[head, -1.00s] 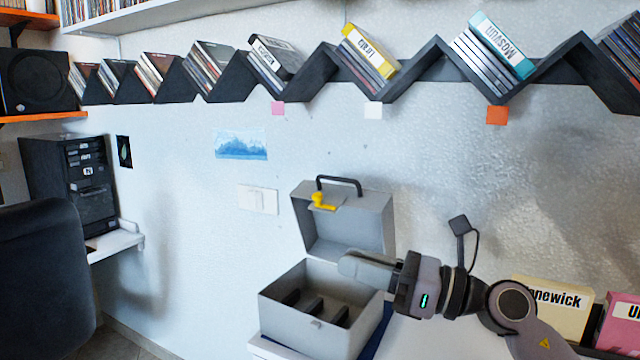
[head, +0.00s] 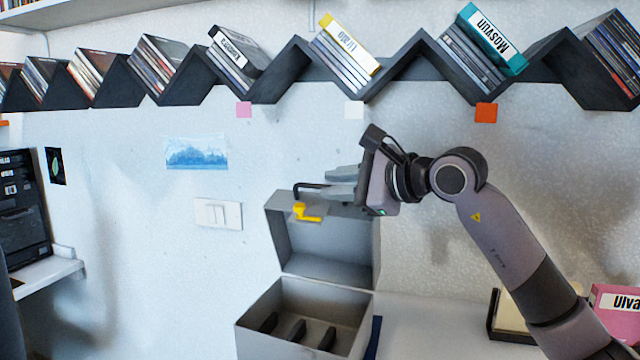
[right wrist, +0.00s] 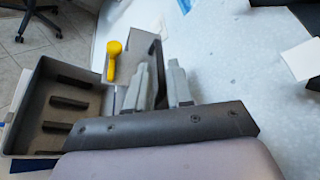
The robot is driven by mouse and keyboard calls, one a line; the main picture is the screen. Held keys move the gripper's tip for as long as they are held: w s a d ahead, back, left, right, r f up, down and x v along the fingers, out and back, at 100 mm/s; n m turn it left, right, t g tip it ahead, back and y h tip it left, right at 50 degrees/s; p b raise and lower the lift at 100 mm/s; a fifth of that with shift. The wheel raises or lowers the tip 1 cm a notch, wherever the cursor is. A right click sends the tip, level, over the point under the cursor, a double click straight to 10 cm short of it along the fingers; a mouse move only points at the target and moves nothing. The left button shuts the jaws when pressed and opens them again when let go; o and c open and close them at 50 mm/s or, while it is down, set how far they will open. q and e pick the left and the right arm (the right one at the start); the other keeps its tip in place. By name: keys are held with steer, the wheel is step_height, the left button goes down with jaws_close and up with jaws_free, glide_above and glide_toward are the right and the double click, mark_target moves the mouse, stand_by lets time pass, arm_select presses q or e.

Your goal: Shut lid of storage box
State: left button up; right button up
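The grey storage box (head: 270,345) stands with its lid (head: 325,245) raised at the back, hinged upright. Its inside shows several dark dividers. A yellow latch (head: 306,214) sits at the lid's top edge, beside a black handle (head: 308,187). My right gripper (head: 327,181) is at the top of the lid, by the handle, with its fingers pointing left. In the right wrist view the fingers (right wrist: 162,72) are apart, with part of the dark handle (right wrist: 157,50) seen beyond the gap; contact cannot be told. The open box (right wrist: 28,105) lies left there. My left gripper is not in view.
A zigzag wall shelf (head: 400,72) with discs runs above my right gripper. A pink box (head: 617,300) and a cream box (head: 515,322) stand at lower right, near my arm. The wall around the lid is mostly bare.

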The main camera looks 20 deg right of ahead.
mark_target(321, 186)
steer(key=shift+x, duration=1.2)
steer(key=shift+w+a+f, duration=0.2)
steer(key=shift+w+a, duration=0.15)
steer(key=shift+w, duration=0.15)
jaws_close()
steer(key=shift+s+f, duration=0.1)
